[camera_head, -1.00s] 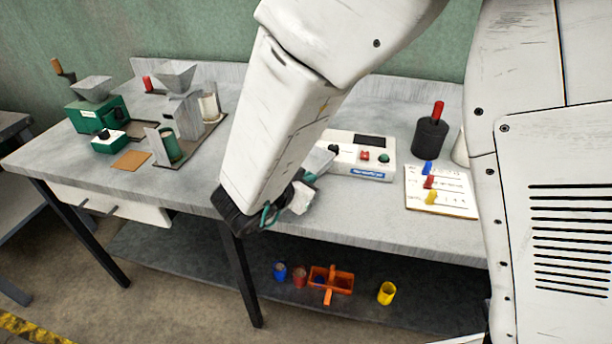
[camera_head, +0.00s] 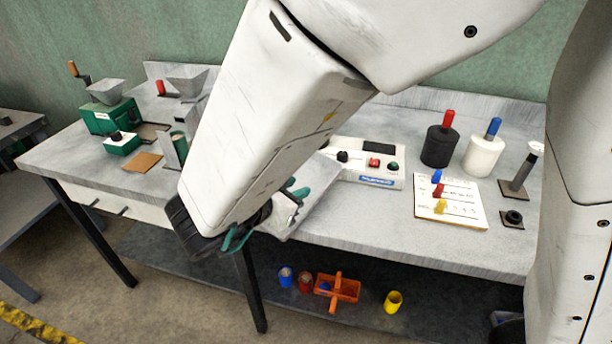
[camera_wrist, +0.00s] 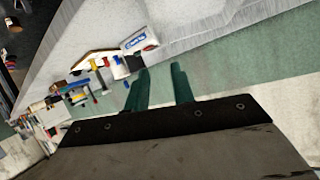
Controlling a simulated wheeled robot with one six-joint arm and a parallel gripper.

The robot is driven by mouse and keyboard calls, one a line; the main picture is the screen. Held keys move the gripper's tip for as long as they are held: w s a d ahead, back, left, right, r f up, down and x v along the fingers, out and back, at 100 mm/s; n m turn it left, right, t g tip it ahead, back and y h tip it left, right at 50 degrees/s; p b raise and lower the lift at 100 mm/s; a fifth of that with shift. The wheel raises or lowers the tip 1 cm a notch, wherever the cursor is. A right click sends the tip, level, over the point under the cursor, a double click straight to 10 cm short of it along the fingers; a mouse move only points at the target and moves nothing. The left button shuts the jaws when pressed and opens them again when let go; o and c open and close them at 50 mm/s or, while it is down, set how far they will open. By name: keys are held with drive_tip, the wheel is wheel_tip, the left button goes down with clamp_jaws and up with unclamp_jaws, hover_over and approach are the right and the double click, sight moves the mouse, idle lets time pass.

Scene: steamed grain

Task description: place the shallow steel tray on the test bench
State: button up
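The grey test bench (camera_head: 370,228) runs across the head view and also shows in the wrist view (camera_wrist: 85,25). I cannot identify the shallow steel tray with certainty. A flat light-grey piece (camera_head: 318,198) shows beside my wrist, over the front of the bench; I cannot tell whether it is the tray or part of my gripper. In the wrist view my gripper (camera_wrist: 163,68) has its two teal fingers apart, with nothing visible between them. In the head view my arm hides most of the gripper and part of the bench.
A white control box (camera_head: 365,165), a card with coloured pegs (camera_head: 450,205), a black canister (camera_head: 438,148) and a white canister (camera_head: 483,156) stand on the right. A green mill (camera_head: 108,115) stands left. An orange carrier (camera_head: 338,287) and cups lie on the lower shelf.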

drive_tip(key=w+a+r+n+t+y, duration=0.2)
drive_tip(key=w+r+y, duration=0.5)
drive_tip(key=d+r+n+g+y, duration=0.1)
drive_tip(key=d+r+n+y, duration=0.25)
drive_tip(key=r+y, duration=0.3)
drive_tip(key=s+d+f+n+g+h, duration=0.2)
drive_tip(key=s+d+g, duration=0.3)
drive_tip(key=s+d, duration=0.7)
drive_tip(key=s+d+f+n+g+h, duration=0.2)
drive_tip(key=s+d+g, duration=0.3)
drive_tip(key=s+d, duration=0.7)
drive_tip(key=shift+s+h, duration=0.65)
drive_tip(key=shift+h, duration=0.1)
drive_tip(key=shift+o, duration=0.4)
drive_tip(key=shift+a, duration=0.2)
